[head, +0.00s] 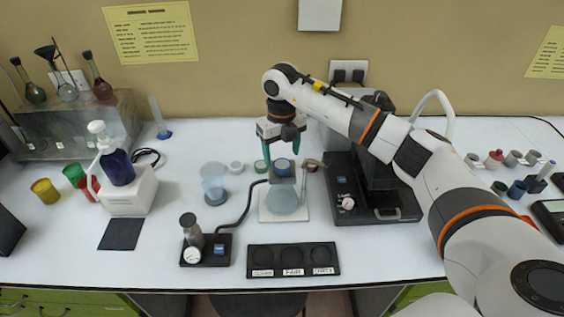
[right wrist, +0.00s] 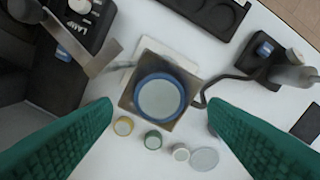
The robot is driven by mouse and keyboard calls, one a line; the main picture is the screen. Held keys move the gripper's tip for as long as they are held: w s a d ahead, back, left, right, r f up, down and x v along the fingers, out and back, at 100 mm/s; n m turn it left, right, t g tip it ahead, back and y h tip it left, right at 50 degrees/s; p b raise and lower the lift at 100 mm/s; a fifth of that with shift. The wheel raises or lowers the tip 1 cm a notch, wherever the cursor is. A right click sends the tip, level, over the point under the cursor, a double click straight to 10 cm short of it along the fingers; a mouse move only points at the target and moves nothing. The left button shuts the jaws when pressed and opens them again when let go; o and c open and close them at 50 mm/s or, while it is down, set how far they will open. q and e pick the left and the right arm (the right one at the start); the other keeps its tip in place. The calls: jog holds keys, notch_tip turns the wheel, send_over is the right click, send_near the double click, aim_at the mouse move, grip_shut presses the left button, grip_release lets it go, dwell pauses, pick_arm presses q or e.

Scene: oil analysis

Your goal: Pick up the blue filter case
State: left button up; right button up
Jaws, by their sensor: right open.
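The blue filter case (head: 282,169) is a round blue-rimmed piece with a pale top. It sits on a square grey-brown holder above a glass flask (head: 284,200). In the right wrist view the blue filter case (right wrist: 183,97) lies near the middle of the picture, upright on the square holder (right wrist: 128,98). My right gripper (head: 281,152) is open, its green fingers pointing down above the case. In the right wrist view the fingers (right wrist: 160,118) are wide apart, with the case between and beyond them; I see no contact. My left gripper is not in view.
Small yellow (right wrist: 124,126), green (right wrist: 153,141) and white (right wrist: 181,152) round cases stand beside the holder. A dark lamp stand (head: 375,205) is close on the right. A gauge pump (head: 205,248) with a black hose and a black three-well tray (head: 292,260) are in front.

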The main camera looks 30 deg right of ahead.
aim_at(282, 163)
jog(key=shift+w+f+p, duration=0.15)
jog(key=shift+f+p, duration=0.2)
jog(key=shift+f, duration=1.15)
jog(key=shift+c, duration=0.6)
jog(key=c, duration=0.9)
jog(key=shift+c, duration=0.2)
